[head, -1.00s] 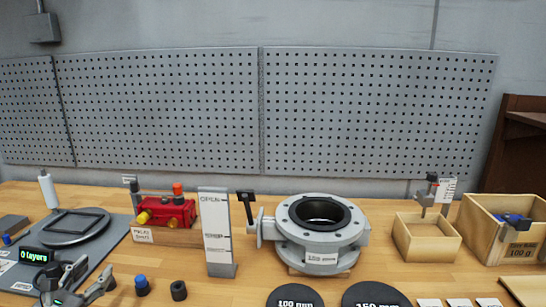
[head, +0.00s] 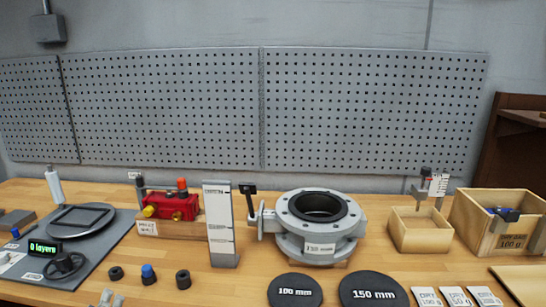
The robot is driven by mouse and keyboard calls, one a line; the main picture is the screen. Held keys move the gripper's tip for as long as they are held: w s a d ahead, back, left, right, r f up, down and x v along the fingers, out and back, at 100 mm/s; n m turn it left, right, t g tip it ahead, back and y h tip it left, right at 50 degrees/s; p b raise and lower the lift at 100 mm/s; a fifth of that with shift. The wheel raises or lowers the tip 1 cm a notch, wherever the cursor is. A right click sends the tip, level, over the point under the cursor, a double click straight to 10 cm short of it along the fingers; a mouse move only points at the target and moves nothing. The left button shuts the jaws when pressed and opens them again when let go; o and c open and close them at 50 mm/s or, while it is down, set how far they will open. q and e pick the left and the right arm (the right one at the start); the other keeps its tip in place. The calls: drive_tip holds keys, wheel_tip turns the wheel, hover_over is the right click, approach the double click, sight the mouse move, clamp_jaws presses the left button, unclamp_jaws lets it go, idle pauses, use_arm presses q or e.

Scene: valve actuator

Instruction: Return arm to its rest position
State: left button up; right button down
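Only the grey fingertips of my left gripper (head: 111,299) show, at the bottom edge on the left of the head view. The two tips stand apart with nothing visible between them. The rest of that gripper and its arm are below the frame. My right gripper is not in view. The grey valve body (head: 319,226) stands on the bench with its lever (head: 249,200) upright at its left. The red actuator (head: 170,206) sits on a wooden block left of the upright gauge plate (head: 220,226).
Three small dark pieces stand near the fingertips, the middle one blue-topped (head: 148,274). The round-plate device (head: 80,219) and display (head: 45,249) are on the left mat. Black discs (head: 295,291) (head: 373,291) lie in front. Wooden boxes (head: 420,232) (head: 519,205) stand at right.

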use_arm(q)
drive_tip(key=s+d+f+n+g, duration=0.3)
drive_tip(key=s+f+n+g, duration=0.1)
drive_tip(key=s+f+n, duration=0.25)
drive_tip(key=s+d+f+n+g, duration=0.4)
drive_tip(key=s+f+n, duration=0.15)
drive_tip(key=n, duration=0.25)
drive_tip(key=s+d+f+n+g+h, duration=0.1)
drive_tip(key=s+d+n+g+h, duration=0.2)
drive_tip(key=s+d, duration=0.4)
drive_tip(key=s+d+f+n+g+h, duration=0.1)
drive_tip(key=s+d+n+g, duration=0.2)
drive_tip(key=s+d+n, duration=0.45)
drive_tip(key=s+a+f+m+g, duration=0.1)
drive_tip(key=a+f, duration=0.1)
drive_tip(key=f, duration=1.1)
drive_tip(key=s+a+f+m, duration=0.1)
drive_tip(key=f, duration=1.2)
drive_tip(key=s+a+f+g, duration=0.1)
drive_tip(key=s+a+f, duration=0.2)
drive_tip(key=s+f, duration=1.3)
drive_tip(key=shift+s+f+m, duration=0.3)
drive_tip(key=shift+s+f, duration=0.05)
drive_tip(key=shift+s, duration=0.3)
